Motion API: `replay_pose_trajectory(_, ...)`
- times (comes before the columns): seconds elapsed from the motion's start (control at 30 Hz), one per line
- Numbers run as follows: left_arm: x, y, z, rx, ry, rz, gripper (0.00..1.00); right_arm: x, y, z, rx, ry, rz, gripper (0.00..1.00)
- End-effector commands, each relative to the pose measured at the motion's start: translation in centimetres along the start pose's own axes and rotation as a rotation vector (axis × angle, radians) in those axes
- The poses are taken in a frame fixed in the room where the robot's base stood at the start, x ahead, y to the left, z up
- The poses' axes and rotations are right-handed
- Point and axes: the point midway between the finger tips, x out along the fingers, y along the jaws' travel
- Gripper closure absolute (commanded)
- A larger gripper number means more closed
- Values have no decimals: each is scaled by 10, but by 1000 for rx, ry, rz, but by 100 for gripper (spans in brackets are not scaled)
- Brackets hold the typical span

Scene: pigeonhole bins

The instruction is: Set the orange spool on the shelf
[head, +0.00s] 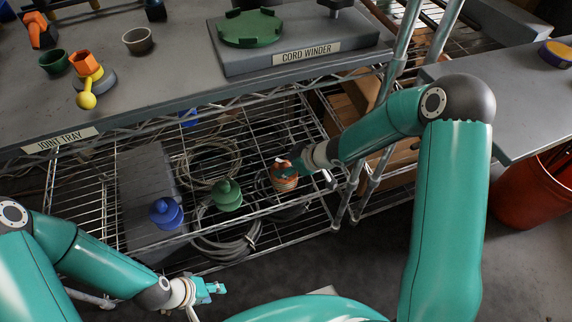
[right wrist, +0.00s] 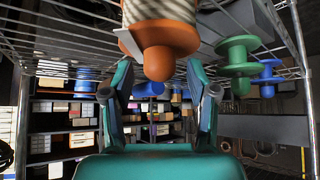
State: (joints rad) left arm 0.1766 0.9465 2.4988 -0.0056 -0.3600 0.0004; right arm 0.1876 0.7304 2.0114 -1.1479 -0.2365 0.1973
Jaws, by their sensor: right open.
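The orange spool (head: 284,184), wound with tan cord, stands on the wire shelf (head: 262,150) under the worktop. In the right wrist view the orange spool (right wrist: 158,38) shows upside down, its round knob between and just beyond my fingertips. My right gripper (head: 302,170) is open at the spool's top; in the right wrist view the gripper (right wrist: 160,80) has its fingers apart on either side of the knob. I cannot tell whether they touch it. My left gripper (head: 213,288) is low, left of centre, away from the spool; its jaw state is unclear.
A green spool (head: 227,196) and a blue spool (head: 165,213) stand left of the orange one. Cable coils (head: 208,165) lie on the wires. Shelf posts (head: 376,160) stand right of my right gripper. The worktop (head: 170,80) overhangs the shelf's back.

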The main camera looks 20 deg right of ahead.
Motion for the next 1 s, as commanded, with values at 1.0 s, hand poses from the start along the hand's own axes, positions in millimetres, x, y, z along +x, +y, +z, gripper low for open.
replay_pose_trajectory(1.0, -61, 22, 0, 0, 0, 0, 60, -99, -34, 15, 166, -34, -52, 42)
